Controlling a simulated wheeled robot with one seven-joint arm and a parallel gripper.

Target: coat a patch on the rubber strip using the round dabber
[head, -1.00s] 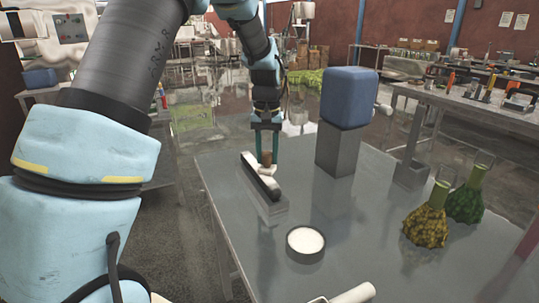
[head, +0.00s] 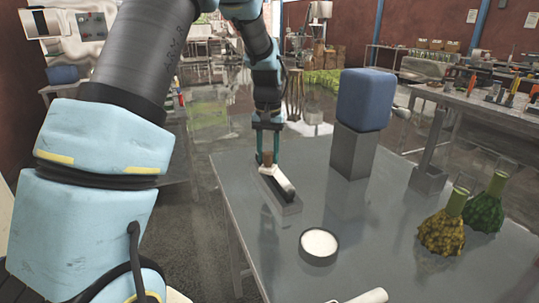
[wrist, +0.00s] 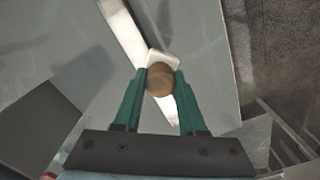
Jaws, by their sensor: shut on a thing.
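My gripper (head: 267,160) is shut on the brown handle of the round dabber (head: 267,158). The dabber's pale pad points down over the far part of the rubber strip (head: 284,183). In the wrist view the dabber (wrist: 159,80) shows its brown knob between the fingers, with the pale pad just beyond. The strip (wrist: 122,22) runs beneath it. I cannot tell whether the pad touches the strip. The strip has a dark side and a pale top and lies on a grey block. A dark round dish (head: 319,245) of white powder stands nearer on the table.
The grey table (head: 370,225) is mostly clear around the dish. A blue rounded box (head: 366,99) sits on a grey block (head: 352,151) behind right. A white handle-like thing (head: 370,297) is at the near edge.

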